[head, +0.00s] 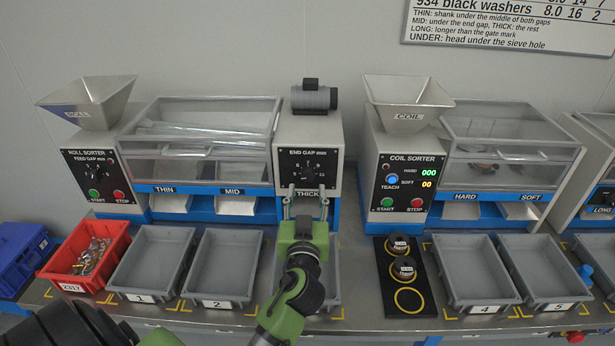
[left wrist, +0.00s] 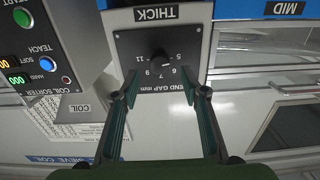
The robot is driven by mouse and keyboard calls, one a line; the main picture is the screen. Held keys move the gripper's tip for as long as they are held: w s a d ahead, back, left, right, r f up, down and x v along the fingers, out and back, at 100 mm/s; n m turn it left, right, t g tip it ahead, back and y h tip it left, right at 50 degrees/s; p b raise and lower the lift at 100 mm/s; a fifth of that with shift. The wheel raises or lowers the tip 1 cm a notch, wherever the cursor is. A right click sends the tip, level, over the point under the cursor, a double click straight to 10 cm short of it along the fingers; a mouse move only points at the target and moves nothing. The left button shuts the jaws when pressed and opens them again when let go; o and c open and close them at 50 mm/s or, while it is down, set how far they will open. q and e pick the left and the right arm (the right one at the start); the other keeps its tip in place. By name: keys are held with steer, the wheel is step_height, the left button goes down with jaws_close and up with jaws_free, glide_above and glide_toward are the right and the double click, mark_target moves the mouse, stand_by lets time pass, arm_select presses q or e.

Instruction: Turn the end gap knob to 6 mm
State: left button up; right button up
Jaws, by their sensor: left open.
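The black end gap knob (head: 307,178) sits on the dark END GAP mm dial plate of the middle unit, above the THICK label. In the left wrist view the picture is upside down, and the knob (left wrist: 160,61) shows with numbers from 5 to 11 around it. Its exact setting is too small to tell. My left gripper (head: 306,203) is in front of the THICK label, just below the knob. In the left wrist view its two fingers (left wrist: 160,95) are spread apart with nothing between them. My right gripper is not in view.
The roll sorter (head: 90,162) stands left and the coil sorter (head: 405,162) right of the middle unit. Grey trays (head: 222,302) and a red bin (head: 68,289) line the bench front. A black stand (head: 384,283) holds coils.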

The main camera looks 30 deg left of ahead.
mark_target(308, 178)
arm_select(q)
steer(key=x, duration=0.4)
steer(key=shift+r+p, duration=0.1)
steer(key=shift+p, duration=0.3)
steer(key=shift+w+a, duration=0.25)
steer(key=shift+w, duration=0.15)
steer(key=c, duration=1.1)
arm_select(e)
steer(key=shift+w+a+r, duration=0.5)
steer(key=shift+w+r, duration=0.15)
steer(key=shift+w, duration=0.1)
